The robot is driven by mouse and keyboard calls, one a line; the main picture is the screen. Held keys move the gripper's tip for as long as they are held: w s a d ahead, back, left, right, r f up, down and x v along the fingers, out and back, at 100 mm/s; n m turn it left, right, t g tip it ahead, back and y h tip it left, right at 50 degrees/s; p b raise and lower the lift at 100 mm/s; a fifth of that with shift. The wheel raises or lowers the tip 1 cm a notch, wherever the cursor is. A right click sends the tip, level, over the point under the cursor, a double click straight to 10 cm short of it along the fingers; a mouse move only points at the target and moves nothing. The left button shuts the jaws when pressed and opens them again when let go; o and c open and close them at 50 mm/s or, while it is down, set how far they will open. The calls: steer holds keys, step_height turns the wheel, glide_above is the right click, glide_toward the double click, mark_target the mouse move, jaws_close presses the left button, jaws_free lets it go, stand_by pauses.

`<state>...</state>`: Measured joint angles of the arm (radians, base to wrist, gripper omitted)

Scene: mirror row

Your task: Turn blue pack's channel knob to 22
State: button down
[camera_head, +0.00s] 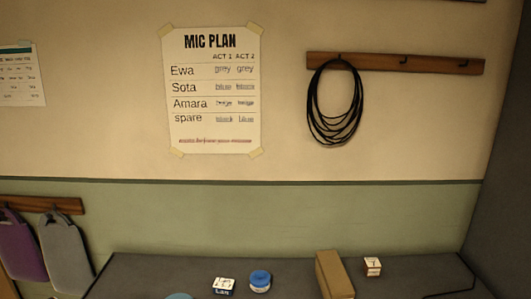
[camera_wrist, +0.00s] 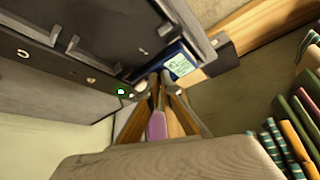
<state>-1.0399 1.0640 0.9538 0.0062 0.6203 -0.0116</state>
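A blue pack (camera_wrist: 180,62) with a pale, lit-looking label or screen shows in the upper middle of the wrist view, against a dark panel. The writing on it is too small to read. I cannot make out its channel knob. My gripper (camera_wrist: 160,80) seems to show as narrow dark parts converging just below the pack. Whether they touch it, and whether they are open or shut, I cannot tell. In the head view my gripper does not show, and I cannot identify the pack there.
The head view shows a dark table (camera_head: 290,265) with a blue round tin (camera_head: 260,279), a small white-topped block (camera_head: 223,284), a brown box (camera_head: 334,275) and another small block (camera_head: 372,266). A mic plan poster (camera_head: 211,90) and coiled cable (camera_head: 335,103) hang behind. Striped books (camera_wrist: 290,135) stand right in the wrist view.

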steer(key=shift+d, duration=0.4)
step_height(320, 180, up, 6)
steer(key=shift+s+f, duration=0.1)
stand_by(1.0)
